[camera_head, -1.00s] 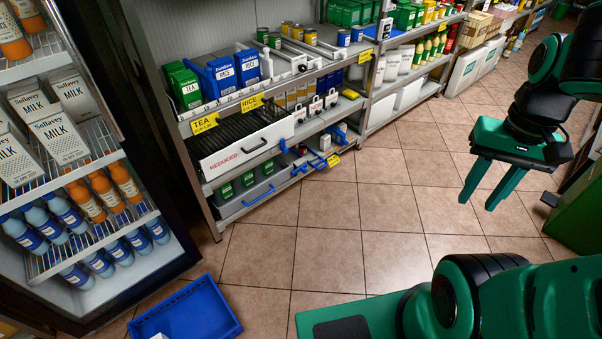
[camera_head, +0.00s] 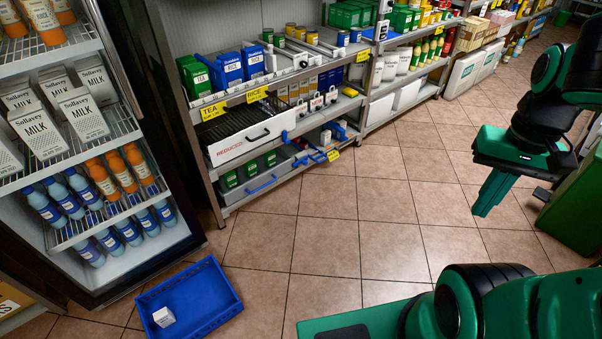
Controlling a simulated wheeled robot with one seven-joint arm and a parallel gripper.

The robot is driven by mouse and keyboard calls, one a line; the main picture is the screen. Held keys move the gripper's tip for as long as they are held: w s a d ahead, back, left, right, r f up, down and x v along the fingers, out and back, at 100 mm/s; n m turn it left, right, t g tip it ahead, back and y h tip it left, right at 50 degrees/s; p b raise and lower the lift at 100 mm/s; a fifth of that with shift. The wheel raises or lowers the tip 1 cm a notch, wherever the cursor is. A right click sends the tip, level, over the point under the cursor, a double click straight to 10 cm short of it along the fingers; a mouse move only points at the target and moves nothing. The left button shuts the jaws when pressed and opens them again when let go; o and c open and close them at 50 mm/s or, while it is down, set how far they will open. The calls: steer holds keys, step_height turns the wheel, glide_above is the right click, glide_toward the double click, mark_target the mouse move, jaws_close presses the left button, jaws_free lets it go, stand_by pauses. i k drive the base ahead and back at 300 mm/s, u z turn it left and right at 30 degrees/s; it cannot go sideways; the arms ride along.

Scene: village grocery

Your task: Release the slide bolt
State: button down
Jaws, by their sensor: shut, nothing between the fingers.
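My gripper (camera_head: 482,212) hangs at the right, over the floor tiles and far from the shelves, with its green fingers together and nothing between them. The slide bolt cannot be made out for certain. A small blue fitting (camera_head: 285,137) shows at the right end of a white drawer (camera_head: 240,144) marked REDUCED on the middle shelf. Another blue piece (camera_head: 318,155) is on the lower shelf to the right.
An open-fronted fridge (camera_head: 100,195) with milk cartons and bottles stands at the left. A blue crate (camera_head: 222,320) with a small white box (camera_head: 164,316) lies on the floor in front. A green bin (camera_head: 575,205) is at the right edge. The tiled floor between is clear.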

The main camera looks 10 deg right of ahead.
mark_target(304, 160)
steer(key=z, duration=0.05)
steer(key=k, duration=0.1)
steer(key=z, duration=0.8)
steer(key=i, duration=1.8)
steer(key=u, duration=1.65)
steer(key=i, duration=0.2)
steer(key=u, duration=0.15)
